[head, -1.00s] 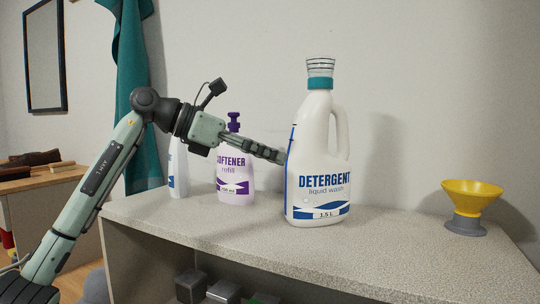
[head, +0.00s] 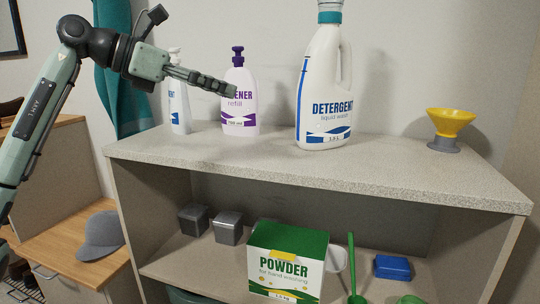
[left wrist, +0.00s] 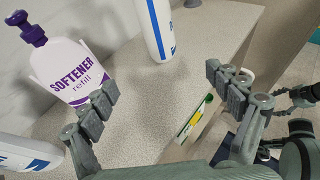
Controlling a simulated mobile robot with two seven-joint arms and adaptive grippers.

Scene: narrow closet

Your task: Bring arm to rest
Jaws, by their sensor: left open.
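My left gripper (head: 205,80) is in the air above the speckled shelf top (head: 330,172), in front of the softener bottle in the head view. In the left wrist view its two fingers (left wrist: 165,100) are spread wide with nothing between them. The softener bottle (head: 240,112) is white with a purple pump and stands upright; it also shows beyond the left finger in the left wrist view (left wrist: 72,70). The white detergent bottle (head: 325,85) with a teal cap stands upright to the right, apart from the gripper.
A white spray-type bottle (head: 178,105) stands left of the softener. A yellow funnel (head: 449,122) on a grey base is at the right. Below are a green powder box (head: 288,245), two grey containers (head: 228,226), a blue block (head: 393,267) and a green-handled brush (head: 352,265). A grey cap (head: 100,235) lies at left.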

